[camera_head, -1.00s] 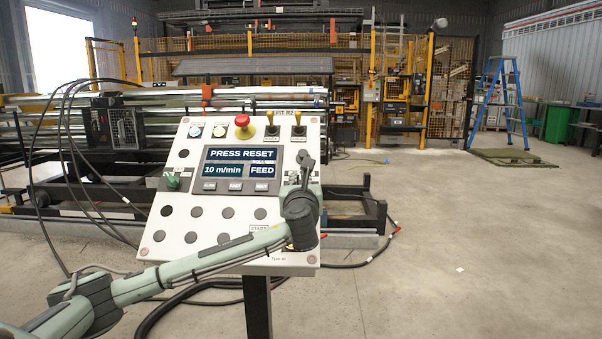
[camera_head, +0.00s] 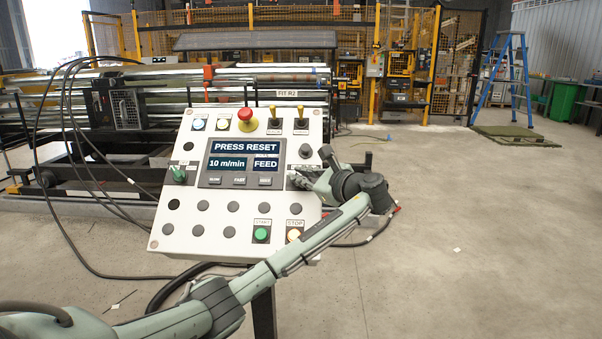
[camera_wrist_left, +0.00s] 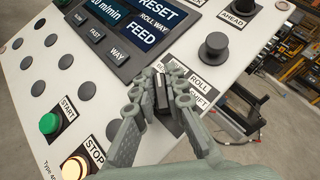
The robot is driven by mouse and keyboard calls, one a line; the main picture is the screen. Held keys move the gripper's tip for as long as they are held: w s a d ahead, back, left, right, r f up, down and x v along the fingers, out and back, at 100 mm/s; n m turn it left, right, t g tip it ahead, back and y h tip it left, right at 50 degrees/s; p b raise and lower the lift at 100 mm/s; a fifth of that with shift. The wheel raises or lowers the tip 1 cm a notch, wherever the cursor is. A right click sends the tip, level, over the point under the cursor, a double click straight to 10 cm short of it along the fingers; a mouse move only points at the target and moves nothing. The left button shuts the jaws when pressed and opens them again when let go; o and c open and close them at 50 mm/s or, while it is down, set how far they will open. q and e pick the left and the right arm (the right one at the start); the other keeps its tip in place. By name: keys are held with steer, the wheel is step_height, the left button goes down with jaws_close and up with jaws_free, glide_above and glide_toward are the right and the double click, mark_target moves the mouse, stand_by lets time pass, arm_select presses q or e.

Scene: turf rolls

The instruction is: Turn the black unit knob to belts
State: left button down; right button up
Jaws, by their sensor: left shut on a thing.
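The grey-white control panel (camera_head: 160,235) stands tilted on a post, its screen (camera_head: 240,161) reading PRESS RESET, 10 m/min and FEED. My left gripper (camera_head: 299,179) is at the panel's right edge. In the left wrist view its fingers (camera_wrist_left: 160,92) are shut on the black unit knob (camera_wrist_left: 162,95), one on each side of its narrow grip. A label reading ROLL (camera_wrist_left: 199,85) lies right of the knob, with SHIFT below it. Another label by the fingertips is mostly covered. The fingers hide much of the knob, so its exact setting is unclear. My right gripper is not in view.
Near the hand are a round black knob (camera_wrist_left: 213,46), the green START button (camera_wrist_left: 49,123) and the lit STOP button (camera_wrist_left: 74,168). A red mushroom button (camera_head: 245,115), two toggles and a green selector (camera_head: 178,174) are also on the panel.

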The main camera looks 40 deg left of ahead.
arm_select(q)
steer(key=shift+d+f+n+g, duration=0.1)
steer(key=shift+f+n+g, duration=0.1)
steer(key=shift+n+g, duration=0.4)
steer(key=c, duration=1.6)
jaws_free()
steer(key=shift+o, duration=0.2)
steer(key=shift+r, duration=0.1)
steer(key=v, duration=1.2)
steer(key=shift+r, duration=0.15)
